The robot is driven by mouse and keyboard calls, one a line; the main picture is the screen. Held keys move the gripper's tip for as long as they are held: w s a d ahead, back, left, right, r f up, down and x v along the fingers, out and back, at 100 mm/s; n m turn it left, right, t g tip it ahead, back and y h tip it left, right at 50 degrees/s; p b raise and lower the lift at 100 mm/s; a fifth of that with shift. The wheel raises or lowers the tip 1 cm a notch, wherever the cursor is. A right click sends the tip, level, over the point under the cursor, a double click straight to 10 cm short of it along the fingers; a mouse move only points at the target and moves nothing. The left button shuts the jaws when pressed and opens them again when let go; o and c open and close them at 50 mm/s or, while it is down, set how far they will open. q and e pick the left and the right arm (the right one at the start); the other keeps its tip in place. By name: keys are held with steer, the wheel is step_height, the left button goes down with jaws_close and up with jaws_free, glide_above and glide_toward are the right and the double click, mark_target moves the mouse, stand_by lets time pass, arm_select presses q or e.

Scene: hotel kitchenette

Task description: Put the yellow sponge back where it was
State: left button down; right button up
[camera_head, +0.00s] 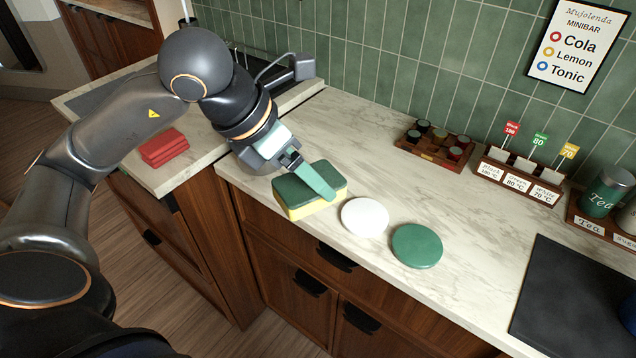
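The yellow sponge (303,212) has a dark green top layer and sits by the front edge of the marble counter, left of a white disc. I cannot tell if it rests on the counter or is held just above it. My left gripper (318,184) reaches down to it from the upper left. One teal finger lies across the sponge's top; the other finger is hidden, so its grip is unclear. My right gripper is out of view.
A white disc (365,217) and a green disc (417,246) lie right of the sponge. A red stack (163,148) is on the left counter. A wooden jar tray (434,145), a labelled card holder (520,177) and a tea canister (605,193) stand behind. A black slab (575,300) lies at right.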

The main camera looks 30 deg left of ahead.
arm_select(q)
steer(key=w+a+f, duration=0.2)
steer(key=w, duration=0.1)
steer(key=w+a+f, duration=0.2)
steer(key=w+f, duration=0.1)
steer(key=w, duration=0.1)
steer(key=w+a+f, duration=0.2)
steer(key=w+f, duration=0.1)
steer(key=shift+w+a+f+p, duration=0.2)
steer(key=shift+f+p, duration=0.05)
steer(key=shift+p, duration=0.15)
steer(key=shift+w+a+f, duration=0.2)
steer(key=shift+w+f, duration=0.15)
steer(key=shift+f, duration=0.2)
step_height(320, 180, down, 3)
steer(key=shift+w+a+f+p, duration=0.1)
steer(key=shift+p, duration=0.2)
steer(key=shift+f, duration=0.1)
jaws_free()
